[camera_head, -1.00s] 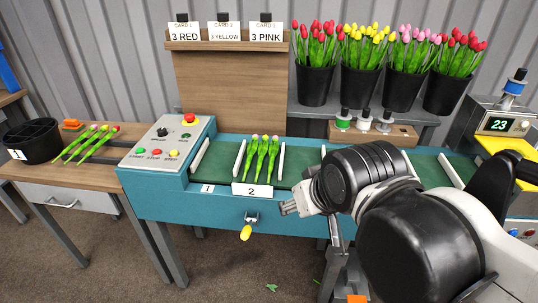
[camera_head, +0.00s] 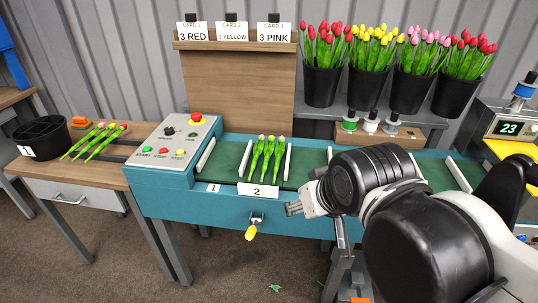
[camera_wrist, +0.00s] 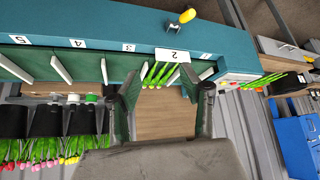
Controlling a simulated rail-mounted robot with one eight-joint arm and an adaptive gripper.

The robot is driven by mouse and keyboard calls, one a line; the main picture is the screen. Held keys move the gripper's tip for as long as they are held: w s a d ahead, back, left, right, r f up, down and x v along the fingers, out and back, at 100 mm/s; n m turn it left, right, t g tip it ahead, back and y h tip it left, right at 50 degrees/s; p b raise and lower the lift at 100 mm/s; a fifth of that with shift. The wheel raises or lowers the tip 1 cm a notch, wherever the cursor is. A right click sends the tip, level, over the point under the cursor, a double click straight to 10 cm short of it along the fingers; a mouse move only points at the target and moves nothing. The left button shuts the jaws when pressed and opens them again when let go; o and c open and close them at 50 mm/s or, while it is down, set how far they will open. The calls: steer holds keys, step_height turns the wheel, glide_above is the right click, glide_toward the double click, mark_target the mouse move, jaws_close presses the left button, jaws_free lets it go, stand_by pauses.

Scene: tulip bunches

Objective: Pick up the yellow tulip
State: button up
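Yellow tulips (camera_head: 379,36) stand among others in a black bucket (camera_head: 374,92) on the back shelf. Three tulips (camera_head: 267,155) lie side by side in slot 2 of the conveyor; their small heads look pink to yellow, and I cannot tell each colour surely. Three more tulips (camera_head: 95,141) lie on the left side table, with yellowish and reddish heads. My gripper (camera_head: 294,208) is in front of the conveyor, right of the slot 2 label. In the wrist view my gripper (camera_wrist: 163,98) has its fingers wide apart with nothing held, and the slot 2 tulips (camera_wrist: 158,74) show beyond them.
The conveyor (camera_head: 310,180) has white dividers and numbered slots. A control box (camera_head: 178,140) stands at its left end, with a black divided container (camera_head: 40,138) on the side table. A card board (camera_head: 238,95) rises behind. A display unit (camera_head: 505,128) stands at the right.

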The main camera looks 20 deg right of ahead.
steer(key=shift+c, duration=0.5)
steer(key=c, duration=0.3)
steer(key=shift+c, duration=0.2)
